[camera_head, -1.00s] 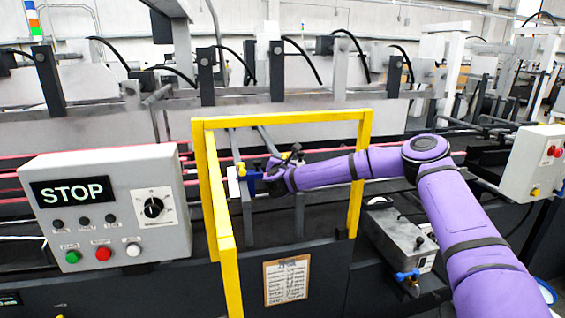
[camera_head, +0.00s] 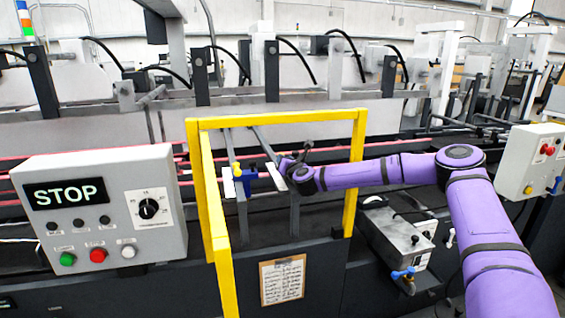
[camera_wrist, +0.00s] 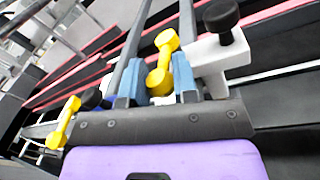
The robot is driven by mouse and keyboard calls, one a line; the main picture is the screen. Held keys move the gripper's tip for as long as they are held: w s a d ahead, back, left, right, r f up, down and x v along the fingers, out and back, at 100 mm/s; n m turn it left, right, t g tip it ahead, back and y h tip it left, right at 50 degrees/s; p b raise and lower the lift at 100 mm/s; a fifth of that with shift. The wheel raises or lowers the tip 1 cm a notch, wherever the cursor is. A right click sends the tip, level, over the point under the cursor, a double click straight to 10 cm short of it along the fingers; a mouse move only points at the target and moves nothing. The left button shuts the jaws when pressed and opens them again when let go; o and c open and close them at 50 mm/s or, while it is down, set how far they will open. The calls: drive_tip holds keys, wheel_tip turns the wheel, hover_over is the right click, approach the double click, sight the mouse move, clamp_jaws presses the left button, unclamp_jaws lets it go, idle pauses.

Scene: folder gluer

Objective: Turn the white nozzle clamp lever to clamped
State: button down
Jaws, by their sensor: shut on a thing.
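In the wrist view a white nozzle block (camera_wrist: 222,57) with a black knob (camera_wrist: 221,17) stands at the upper right. A yellow lever (camera_wrist: 166,42) beside it has its near end between the fingers of my gripper (camera_wrist: 158,86). The gripper is shut on this lever. In the head view my gripper (camera_head: 290,172) is inside the yellow frame, just right of a white piece (camera_head: 275,177). The fingertips and held lever are hard to make out there. A blue block (camera_head: 249,183) with yellow on it is farther left.
A second yellow lever (camera_wrist: 62,122) is at the left in the wrist view. The yellow guard frame (camera_head: 275,121) surrounds the work spot. A grey control box (camera_head: 105,210) reading STOP stands left. A grey metal unit (camera_head: 398,240) lies below my arm.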

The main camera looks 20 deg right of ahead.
drive_tip(key=shift+d+n+y, duration=0.15)
drive_tip(key=shift+n+y, duration=0.15)
drive_tip(key=shift+y, duration=0.2)
drive_tip(key=c, duration=0.9)
unclamp_jaws()
drive_tip(key=s+d, duration=0.2)
drive_tip(key=s, duration=0.8)
drive_tip(key=shift+s, duration=0.35)
drive_tip(key=shift+a, duration=0.1)
